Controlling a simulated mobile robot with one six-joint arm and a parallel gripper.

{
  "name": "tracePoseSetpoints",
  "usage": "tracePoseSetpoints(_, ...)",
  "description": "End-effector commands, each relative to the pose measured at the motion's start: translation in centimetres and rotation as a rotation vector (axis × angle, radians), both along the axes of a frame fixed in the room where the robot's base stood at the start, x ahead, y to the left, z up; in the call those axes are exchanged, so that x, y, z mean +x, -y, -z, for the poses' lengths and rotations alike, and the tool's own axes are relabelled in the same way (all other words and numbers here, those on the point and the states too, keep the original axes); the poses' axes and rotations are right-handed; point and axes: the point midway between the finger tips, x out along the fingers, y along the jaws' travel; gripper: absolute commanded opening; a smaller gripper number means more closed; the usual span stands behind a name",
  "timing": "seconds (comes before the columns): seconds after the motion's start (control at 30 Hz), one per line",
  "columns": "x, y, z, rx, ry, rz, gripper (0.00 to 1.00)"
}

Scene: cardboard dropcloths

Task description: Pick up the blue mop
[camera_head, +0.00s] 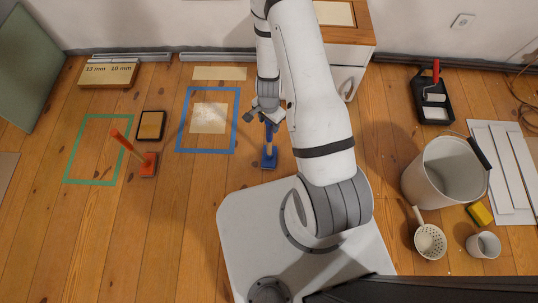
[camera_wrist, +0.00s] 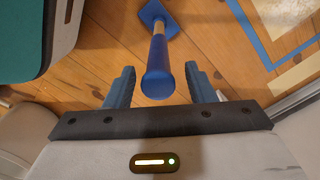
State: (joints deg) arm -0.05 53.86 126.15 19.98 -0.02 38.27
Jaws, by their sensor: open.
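The blue mop (camera_head: 269,160) stands on the wooden floor just in front of my base, with a blue head at the bottom, a pale wooden shaft and a blue grip on top. My gripper (camera_head: 267,113) is at the top of the mop, partly hidden by its own links. In the wrist view the blue grip of the mop (camera_wrist: 158,80) points toward the camera, between the two fingers of my gripper (camera_wrist: 159,72). The fingers are apart, with a gap on each side of the grip.
An orange mop (camera_head: 148,166) stands at left near a green taped rectangle (camera_head: 66,180). A blue taped rectangle (camera_head: 182,118) lies left of the blue mop. A white cabinet (camera_head: 345,80) is behind my arm. A bucket (camera_head: 422,187) and paint tray (camera_head: 435,112) are at right.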

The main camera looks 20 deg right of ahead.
Motion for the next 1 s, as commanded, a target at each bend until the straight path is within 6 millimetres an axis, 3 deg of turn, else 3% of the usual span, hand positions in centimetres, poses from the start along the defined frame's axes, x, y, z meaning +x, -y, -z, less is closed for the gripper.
tracePoseSetpoints(0.03,-0.1,0.1,1.3,0.0,0.0,0.0,0.5)
tracePoseSetpoints(0.2,-0.1,0.2,3.1,0.0,0.0,-0.001,0.5)
tracePoseSetpoints(0.53,-0.1,0.1,3.3,0.0,0.0,-0.001,0.5)
tracePoseSetpoints(1.0,-0.1,0.0,3.3,0.0,0.0,-0.002,0.12)
